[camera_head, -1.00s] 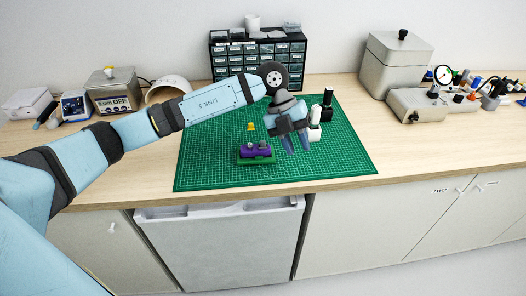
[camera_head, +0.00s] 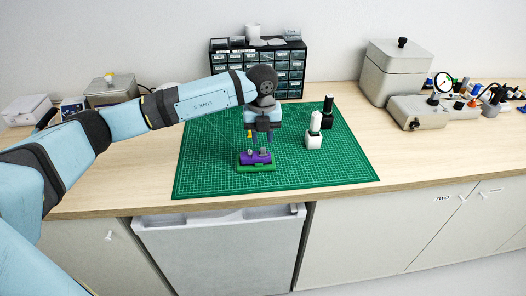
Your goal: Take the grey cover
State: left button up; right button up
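A purple holder (camera_head: 256,160) on a green base (camera_head: 257,168) stands near the front of the green cutting mat (camera_head: 210,178). Small grey pieces show on its top, one of them at the right (camera_head: 264,151); they are too small to tell which is the grey cover. My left gripper (camera_head: 262,140) points down just above and behind the holder. Its two fingers are apart, with nothing visible between them. I cannot tell whether the fingertips touch anything. My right gripper is not in view.
A white bottle (camera_head: 313,138) and a black bottle (camera_head: 327,113) stand on the mat to the right. A drawer cabinet (camera_head: 292,67) stands behind. Grey boxes (camera_head: 395,72) and tools are at the right. The mat's right front is clear.

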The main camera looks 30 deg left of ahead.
aim_at(263, 148)
pick_arm(q)
jog(key=f, duration=0.3)
jog(key=w+f, duration=0.1)
jog(key=f, duration=0.1)
jog(key=shift+a+f+p, duration=0.1)
jog(key=shift+p, duration=0.2)
jog(key=shift+s, duration=0.1)
jog(key=c, duration=0.5)
notch_tip(263, 148, up, 23)
jog(key=p, duration=0.1)
dwell(0.6)
